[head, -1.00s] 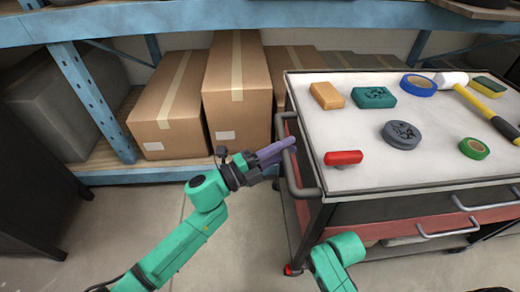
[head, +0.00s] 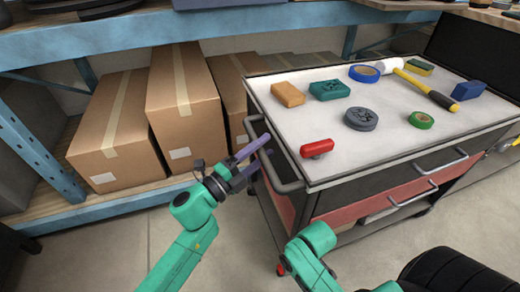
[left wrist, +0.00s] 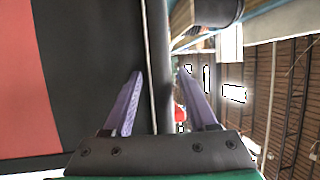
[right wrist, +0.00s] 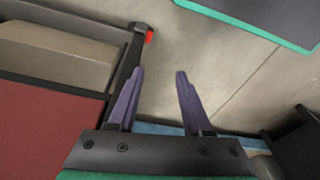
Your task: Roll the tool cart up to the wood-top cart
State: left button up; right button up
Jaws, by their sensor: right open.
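The tool cart (head: 312,215) has a white top, dark sides, red drawer fronts and a grey bar handle (head: 285,186) at its left end. My left gripper (head: 264,150) is at this handle. In the left wrist view its purple fingers (left wrist: 164,100) are apart, with the handle bar (left wrist: 157,60) between them; I cannot tell if they touch it. My right gripper (right wrist: 158,90) is open and empty, low beside the cart's lower frame and a red-marked caster (right wrist: 149,36). It is hidden in the head view. A wood-coloured top shows at the upper right; I cannot tell if it is the wood-top cart.
A blue shelf (head: 180,25) with cardboard boxes (head: 185,95) stands behind. A black rounded object (head: 450,272) is at lower right. Floor (head: 150,225) at front left is clear.

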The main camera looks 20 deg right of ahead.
pick_arm(q)
jog(key=shift+a, duration=0.1)
jog(key=v, duration=1.4)
jog(key=shift+a+p, duration=0.2)
jog(key=shift+p, duration=0.15)
pick_arm(e)
notch_tip(320, 180, down, 2)
jog(key=shift+r, duration=0.1)
